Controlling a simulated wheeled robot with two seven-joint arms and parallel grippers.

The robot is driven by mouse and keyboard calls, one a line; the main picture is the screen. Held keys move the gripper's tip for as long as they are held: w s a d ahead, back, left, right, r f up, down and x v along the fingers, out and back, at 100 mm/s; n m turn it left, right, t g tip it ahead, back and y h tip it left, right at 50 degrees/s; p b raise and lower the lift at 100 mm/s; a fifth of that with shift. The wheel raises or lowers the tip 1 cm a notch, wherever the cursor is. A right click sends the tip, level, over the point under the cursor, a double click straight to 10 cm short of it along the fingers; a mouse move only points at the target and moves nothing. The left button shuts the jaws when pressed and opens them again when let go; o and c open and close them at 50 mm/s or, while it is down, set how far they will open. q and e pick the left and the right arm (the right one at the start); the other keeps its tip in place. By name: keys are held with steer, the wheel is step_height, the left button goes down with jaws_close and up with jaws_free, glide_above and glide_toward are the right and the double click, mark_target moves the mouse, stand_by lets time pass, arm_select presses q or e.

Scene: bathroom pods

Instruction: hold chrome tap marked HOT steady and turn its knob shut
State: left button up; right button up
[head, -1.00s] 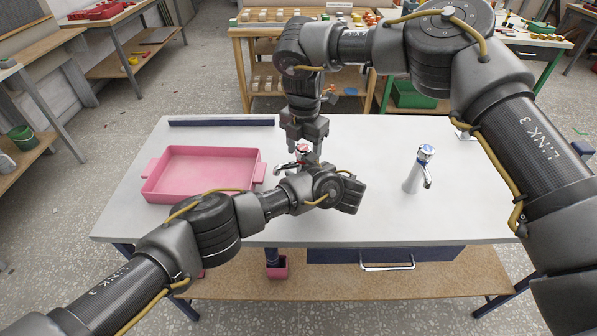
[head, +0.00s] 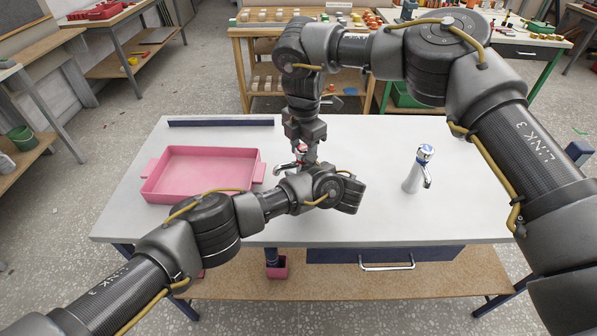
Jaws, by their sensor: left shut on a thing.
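The chrome tap with a red-marked knob (head: 301,149) stands on the white table right of the pink tray, its spout (head: 283,168) pointing left. I cannot read its label. My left gripper (head: 311,167) is shut on the tap's body from the near right side; its fingers are mostly hidden behind my wrist. My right gripper (head: 304,147) points straight down over the knob, its fingers at the knob's height. I cannot tell whether they touch or are closed on it. A second chrome tap (head: 412,180) with a blue-marked knob (head: 426,151) stands apart to the right.
The pink tray (head: 155,188) lies empty on the left of the white table (head: 270,222). A dark blue strip (head: 221,123) lies along the back edge. The tabletop between the two taps is clear. A drawer (head: 387,257) is shut below the front edge.

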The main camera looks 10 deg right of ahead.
mark_target(303, 147)
steer(key=shift+o, duration=0.9)
steer(key=shift+r, duration=0.1)
steer(key=shift+r, duration=2.4)
arm_select(q)
steer(key=o, duration=1.2)
steer(key=v, duration=0.7)
steer(key=shift+s+d, duration=0.1)
steer(key=shift+s, duration=0.1)
